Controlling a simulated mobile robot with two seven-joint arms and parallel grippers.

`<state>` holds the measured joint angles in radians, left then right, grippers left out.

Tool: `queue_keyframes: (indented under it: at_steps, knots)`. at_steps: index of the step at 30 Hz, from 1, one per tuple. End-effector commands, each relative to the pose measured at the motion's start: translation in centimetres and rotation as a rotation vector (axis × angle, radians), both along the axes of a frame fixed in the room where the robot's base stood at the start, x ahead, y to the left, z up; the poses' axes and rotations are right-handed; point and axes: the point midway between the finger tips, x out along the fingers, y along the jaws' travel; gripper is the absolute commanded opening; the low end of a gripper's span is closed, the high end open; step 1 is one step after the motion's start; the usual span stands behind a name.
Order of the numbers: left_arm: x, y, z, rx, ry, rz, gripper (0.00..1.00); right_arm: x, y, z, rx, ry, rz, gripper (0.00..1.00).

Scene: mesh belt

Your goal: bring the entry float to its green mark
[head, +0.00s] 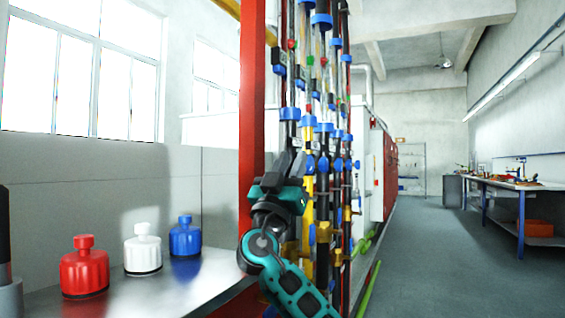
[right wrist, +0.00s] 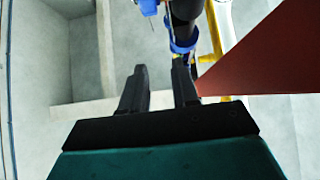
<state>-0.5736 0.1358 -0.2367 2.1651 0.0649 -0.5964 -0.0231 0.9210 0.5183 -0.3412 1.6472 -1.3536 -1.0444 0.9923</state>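A row of upright flow tubes with blue fittings stands behind the red post. The nearest tube (head: 291,85) has a small red piece (head: 292,44) near its top; I cannot tell whether this is the entry float. A small green piece (head: 310,60) shows on a neighbouring tube. My right gripper (head: 291,160) is upright just below the nearest tube's lower blue collar (head: 290,114). In the right wrist view its fingers (right wrist: 160,80) are apart with nothing between them. A dark pipe with a blue collar (right wrist: 183,45) is beyond the fingertips.
A red post (head: 252,100) stands close left of my right gripper. A metal bench (head: 205,285) holds red (head: 84,272), white (head: 143,252) and blue (head: 185,240) bottles. Blue valve handles (head: 323,164) and yellow pipes lie right of the gripper. The aisle floor (head: 440,265) is clear.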

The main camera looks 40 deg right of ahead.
Motion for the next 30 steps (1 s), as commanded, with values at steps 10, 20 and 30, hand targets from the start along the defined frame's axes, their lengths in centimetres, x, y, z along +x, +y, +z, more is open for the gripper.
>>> queue_keyframes:
  at_steps: [10,20,30]
  knots:
    - [0.1,0.1,0.1,0.002,-0.003,0.002,0.81,-2.0,3.8,0.0,0.001,-0.001,0.000,0.30]
    - [0.1,0.2,0.0,0.004,-0.001,0.002,0.81,-2.1,3.9,0.0,0.000,0.001,-0.001,0.30]
    - [0.2,0.2,0.1,0.005,-0.003,0.003,0.81,-2.1,3.9,0.0,0.000,-0.001,-0.001,0.30]
